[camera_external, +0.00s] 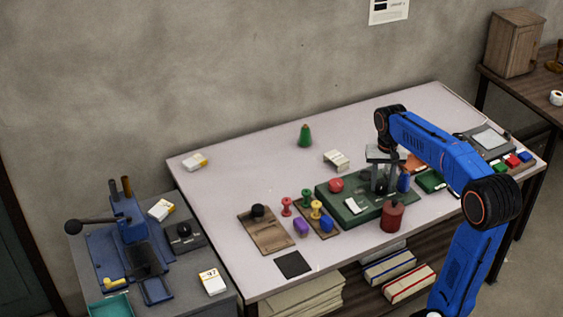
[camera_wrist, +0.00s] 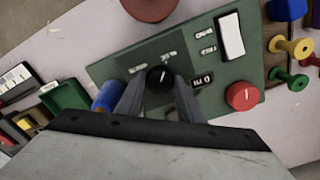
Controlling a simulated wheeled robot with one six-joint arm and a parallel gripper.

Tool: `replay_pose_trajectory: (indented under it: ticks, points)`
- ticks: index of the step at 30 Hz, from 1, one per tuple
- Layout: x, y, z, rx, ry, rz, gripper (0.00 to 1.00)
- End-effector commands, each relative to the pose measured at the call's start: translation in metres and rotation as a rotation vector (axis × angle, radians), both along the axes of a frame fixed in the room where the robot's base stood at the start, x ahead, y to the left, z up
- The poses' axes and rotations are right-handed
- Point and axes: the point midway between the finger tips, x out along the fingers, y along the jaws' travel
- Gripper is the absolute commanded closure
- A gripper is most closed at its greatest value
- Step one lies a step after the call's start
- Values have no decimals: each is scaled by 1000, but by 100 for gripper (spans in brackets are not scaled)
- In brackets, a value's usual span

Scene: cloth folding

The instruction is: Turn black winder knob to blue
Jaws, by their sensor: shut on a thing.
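A green control panel (camera_external: 360,211) lies on the table; it also fills the middle of the wrist view (camera_wrist: 115,66). My gripper (camera_external: 384,188) points down over its right part. In the wrist view my gripper (camera_wrist: 160,92) has its fingers on either side of a round black knob (camera_wrist: 160,78) and is shut on it. The knob's top shows a short white line, slightly tilted. In the external view the knob is hidden by the fingers. The panel also carries a red round knob (camera_wrist: 242,96), a white switch (camera_wrist: 230,36) and small labels, too small to read.
A blue cylinder (camera_wrist: 105,97) stands close beside the gripper. A dark red canister (camera_external: 393,217) stands at the panel's front edge. Colored spools (camera_external: 316,208) and a wooden board with a black knob (camera_external: 265,232) lie left. The table's back left is mostly clear.

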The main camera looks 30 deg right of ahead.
Motion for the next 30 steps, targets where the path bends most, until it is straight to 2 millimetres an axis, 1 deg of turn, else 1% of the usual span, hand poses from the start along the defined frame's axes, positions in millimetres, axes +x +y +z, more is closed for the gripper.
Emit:
replay_pose_trajectory:
  ticks: [9, 20, 21, 22, 23, 30]
  points:
    - [0, 0, 0, 0, 0, -54, 88]
    - [0, 0, 0, 0, 0, -55, 88]
    - [0, 0, 0, 0, 0, -55, 56]
    - [0, 0, 0, 0, 0, -55, 49]
    - [0, 0, 0, 0, 0, -55, 47]
    - [0, 0, 0, 0, 0, -55, 47]
